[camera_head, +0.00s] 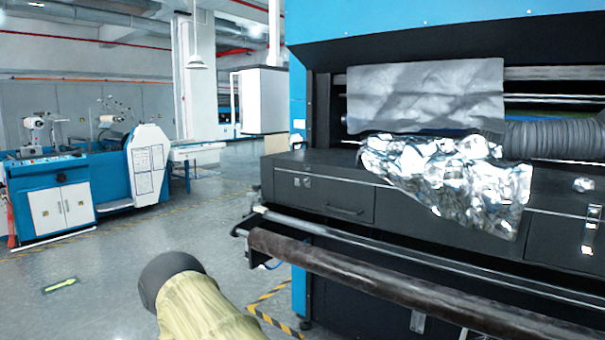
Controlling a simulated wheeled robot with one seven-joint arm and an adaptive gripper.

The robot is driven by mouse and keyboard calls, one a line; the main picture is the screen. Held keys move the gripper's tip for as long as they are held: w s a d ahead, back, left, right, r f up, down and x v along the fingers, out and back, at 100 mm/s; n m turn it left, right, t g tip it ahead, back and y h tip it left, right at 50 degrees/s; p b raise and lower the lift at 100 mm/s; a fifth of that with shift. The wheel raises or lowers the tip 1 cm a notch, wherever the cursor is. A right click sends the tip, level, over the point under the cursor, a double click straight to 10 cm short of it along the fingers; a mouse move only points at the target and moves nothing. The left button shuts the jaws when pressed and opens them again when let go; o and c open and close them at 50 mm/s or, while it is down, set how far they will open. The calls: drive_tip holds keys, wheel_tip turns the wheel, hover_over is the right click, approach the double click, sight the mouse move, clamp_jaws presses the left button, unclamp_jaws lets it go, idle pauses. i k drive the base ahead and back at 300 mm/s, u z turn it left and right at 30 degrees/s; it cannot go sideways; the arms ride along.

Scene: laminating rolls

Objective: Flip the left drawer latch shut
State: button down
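The left drawer (323,196) is a dark panel in the front of the big blue and black machine. It looks closed, with a recessed handle (345,210) low on its face. The left drawer latch (302,182) is a small silvery fitting near the drawer's top edge. It is too small to tell whether it is flipped open or shut. A larger bright latch (591,228) is on the right drawer (560,236). My gripper is not in view.
A dark roller (380,285) and a thinner metal bar (400,262) run across below the drawers, standing out in front. Crumpled silver foil (460,180) hangs over the machine's front edge, right of the left drawer. The floor (120,265) at left is open.

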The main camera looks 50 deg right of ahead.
sight(297, 183)
drive_tip(key=z, duration=1)
